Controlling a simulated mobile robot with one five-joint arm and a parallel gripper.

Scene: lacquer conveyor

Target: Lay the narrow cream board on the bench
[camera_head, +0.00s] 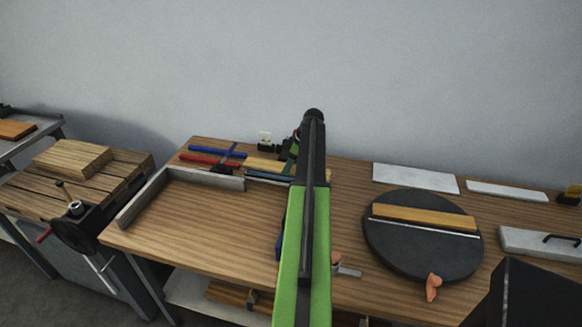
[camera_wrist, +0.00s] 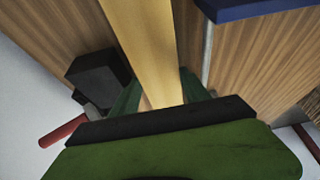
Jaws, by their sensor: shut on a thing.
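A narrow cream board (camera_wrist: 145,45) runs lengthwise through the wrist view, between the green fingers of my gripper (camera_wrist: 160,95). My gripper is shut on it. In the head view, the cream board (camera_head: 262,165) shows at the back of the wooden bench (camera_head: 200,212), partly hidden by my arm. My gripper there is mostly hidden behind my green and black arm. Whether the board touches the bench top is hard to tell.
Blue (camera_head: 212,149) and red (camera_head: 208,160) clamps lie at the bench's back left. A grey L-shaped fence (camera_head: 205,180) borders clear bench top. At right are a dark round turntable (camera_head: 420,258) with a tan strip (camera_head: 425,217), and white boards (camera_head: 415,178). A vise (camera_head: 77,225) stands left.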

